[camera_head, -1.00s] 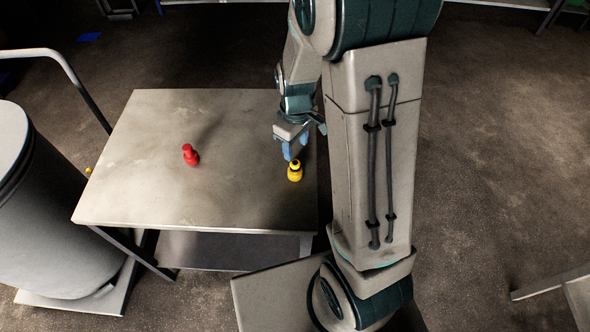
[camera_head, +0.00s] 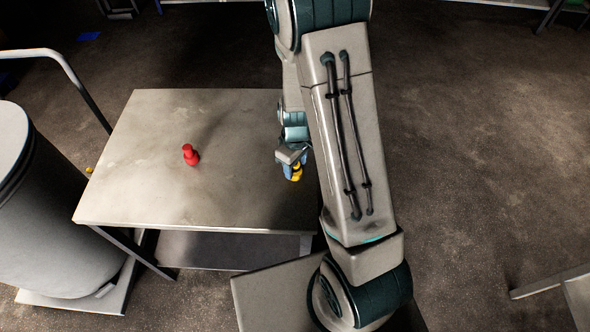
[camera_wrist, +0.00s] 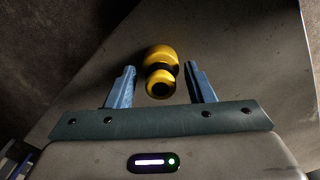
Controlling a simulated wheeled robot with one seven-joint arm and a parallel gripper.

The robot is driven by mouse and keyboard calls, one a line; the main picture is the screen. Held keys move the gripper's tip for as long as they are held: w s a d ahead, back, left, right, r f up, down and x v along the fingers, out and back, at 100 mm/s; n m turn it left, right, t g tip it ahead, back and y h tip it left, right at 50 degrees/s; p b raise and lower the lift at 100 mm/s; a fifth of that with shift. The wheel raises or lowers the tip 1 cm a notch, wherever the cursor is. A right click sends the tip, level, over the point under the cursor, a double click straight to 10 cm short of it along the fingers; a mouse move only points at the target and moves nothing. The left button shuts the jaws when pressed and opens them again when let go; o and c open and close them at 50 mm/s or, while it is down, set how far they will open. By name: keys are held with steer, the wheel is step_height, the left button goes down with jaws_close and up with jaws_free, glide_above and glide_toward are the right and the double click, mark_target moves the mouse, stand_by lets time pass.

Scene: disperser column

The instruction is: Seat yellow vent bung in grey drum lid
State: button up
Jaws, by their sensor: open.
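The yellow vent bung (camera_head: 297,175) stands on the table near its right edge, partly hidden by my gripper (camera_head: 290,166) in the head view. In the wrist view the yellow bung (camera_wrist: 160,70), with a dark band and dark top, lies between and slightly beyond the two blue fingers of my gripper (camera_wrist: 160,86). The fingers are apart, with a gap visible on each side of the bung. The grey drum (camera_head: 50,225) stands at the left of the table; part of its pale lid (camera_head: 10,135) shows at the picture's left edge. No lid hole is visible.
A red bung-like piece (camera_head: 190,155) stands mid-table. The rest of the tabletop (camera_head: 150,130) is bare. A curved grey rail (camera_head: 75,75) rises between the drum and the table's back left. A small yellow object (camera_head: 89,170) shows by the table's left edge.

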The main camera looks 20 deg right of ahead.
steer(key=shift+c, duration=0.3)
jaws_close()
steer(key=shift+r, duration=0.2)
